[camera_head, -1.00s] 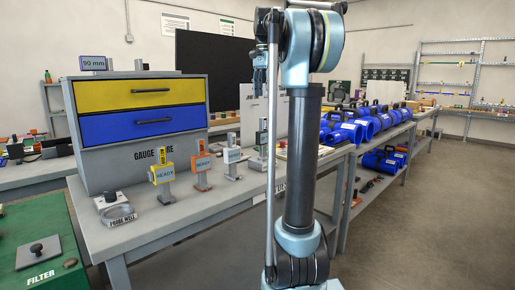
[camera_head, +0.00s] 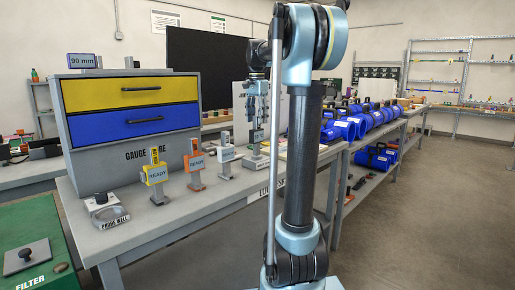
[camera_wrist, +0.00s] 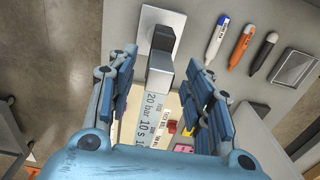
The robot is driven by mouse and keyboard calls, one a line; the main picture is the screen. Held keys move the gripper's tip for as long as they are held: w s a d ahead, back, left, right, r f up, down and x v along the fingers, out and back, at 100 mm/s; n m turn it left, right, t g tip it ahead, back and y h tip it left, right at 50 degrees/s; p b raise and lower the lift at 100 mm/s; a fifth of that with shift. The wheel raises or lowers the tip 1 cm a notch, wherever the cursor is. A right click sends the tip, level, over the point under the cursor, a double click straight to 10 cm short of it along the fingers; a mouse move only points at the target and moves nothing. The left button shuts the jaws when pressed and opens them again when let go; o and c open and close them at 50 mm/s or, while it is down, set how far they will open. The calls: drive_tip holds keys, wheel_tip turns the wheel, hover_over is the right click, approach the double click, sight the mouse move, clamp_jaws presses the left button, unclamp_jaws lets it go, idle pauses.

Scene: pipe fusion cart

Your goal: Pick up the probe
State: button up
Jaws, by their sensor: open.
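My gripper (camera_head: 257,138) hangs fingers-down over the back part of the grey bench in the head view. In the wrist view my gripper (camera_wrist: 160,78) is open and empty, its two fingers apart. Between and beyond them stands a grey post with a dark block on top (camera_wrist: 162,42), on a pale square base. I cannot tell whether this is the probe. In the head view a grey ring labelled PROBE WELL (camera_head: 111,217) sits at the bench's left front, beside a small block with a dark knob (camera_head: 100,199).
Yellow (camera_head: 155,175), orange (camera_head: 195,163) and grey (camera_head: 226,156) gauges stand on the bench before a drawer cabinet (camera_head: 130,120). The wrist view shows a white-blue marker (camera_wrist: 216,42), an orange marker (camera_wrist: 241,46), a black marker (camera_wrist: 263,52) and a printed strip (camera_wrist: 158,112).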

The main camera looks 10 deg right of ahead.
sight(257, 128)
drive_tip(key=shift+f, duration=2.65)
clamp_jaws()
